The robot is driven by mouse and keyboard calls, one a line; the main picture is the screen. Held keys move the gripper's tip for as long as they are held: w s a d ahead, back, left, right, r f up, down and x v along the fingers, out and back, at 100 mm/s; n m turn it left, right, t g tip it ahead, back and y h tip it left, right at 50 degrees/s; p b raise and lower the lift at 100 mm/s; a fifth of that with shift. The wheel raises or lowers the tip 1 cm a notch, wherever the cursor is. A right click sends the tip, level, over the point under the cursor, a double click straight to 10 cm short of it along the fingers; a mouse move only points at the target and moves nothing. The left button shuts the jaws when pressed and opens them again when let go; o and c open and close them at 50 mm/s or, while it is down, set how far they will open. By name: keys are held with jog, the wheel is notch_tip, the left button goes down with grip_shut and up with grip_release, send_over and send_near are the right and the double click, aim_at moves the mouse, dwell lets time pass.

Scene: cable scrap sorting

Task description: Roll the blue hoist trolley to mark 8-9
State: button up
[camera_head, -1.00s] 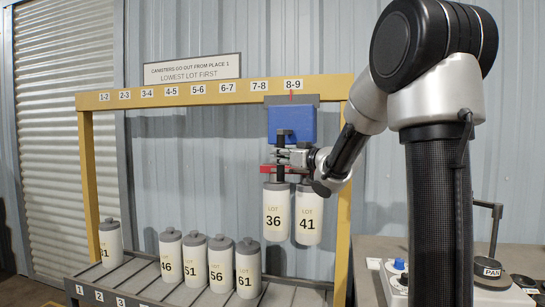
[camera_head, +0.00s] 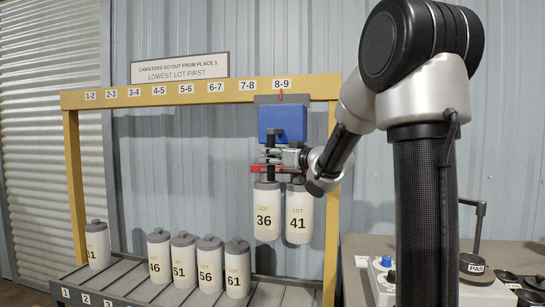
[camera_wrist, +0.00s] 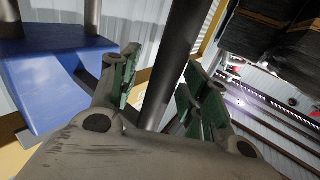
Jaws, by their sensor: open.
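The blue hoist trolley (camera_head: 282,123) hangs from the yellow beam (camera_head: 185,93) near its right end. Its red pointer (camera_head: 281,98) lines up with the 8-9 label (camera_head: 282,84). Below it a red bar carries two white canisters, LOT 36 (camera_head: 265,218) and LOT 41 (camera_head: 299,218), side by side above the rack. My gripper (camera_head: 272,156) is just under the blue body, at a dark upright post. In the wrist view my gripper (camera_wrist: 155,85) has its green-padded fingers apart, with the dark post (camera_wrist: 172,65) between them. Blue trolley body (camera_wrist: 60,80) shows at left.
Several canisters stand on the grey slatted rack (camera_head: 125,285), including LOT 46 (camera_head: 159,257) and LOT 61 (camera_head: 237,270). A sign (camera_head: 180,68) says lowest lot first. A bench (camera_head: 400,250) with a control box and a PAN-marked device is at right.

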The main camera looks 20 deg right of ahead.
jog(key=v, duration=1.2)
jog(key=shift+d, duration=0.1)
jog(key=s+d+f+m+g+h, duration=0.3)
jog(key=s+d+f+g+h, duration=0.15)
jog(key=d+f, duration=0.3)
jog(key=s+d+f+m+g+h, duration=0.2)
jog(key=s+d+f+g+h, duration=0.15)
jog(key=d+f+h, duration=0.35)
jog(key=s+a+f+m+g, duration=0.1)
jog(key=s+a+f+g, duration=0.15)
jog(key=s, duration=0.65)
jog(key=s+a+n+g+y, duration=0.1)
jog(key=s+a+y, duration=0.1)
jog(key=s+a, duration=0.3)
jog(key=s+a+n+g+y, duration=0.1)
jog(key=s+a+y, duration=0.2)
jog(key=a, duration=0.7)
jog(key=s, duration=0.2)
jog(key=shift+s+a+f, duration=0.2)
jog(key=shift+s+a, duration=0.05)
jog(key=shift+a, duration=0.05)
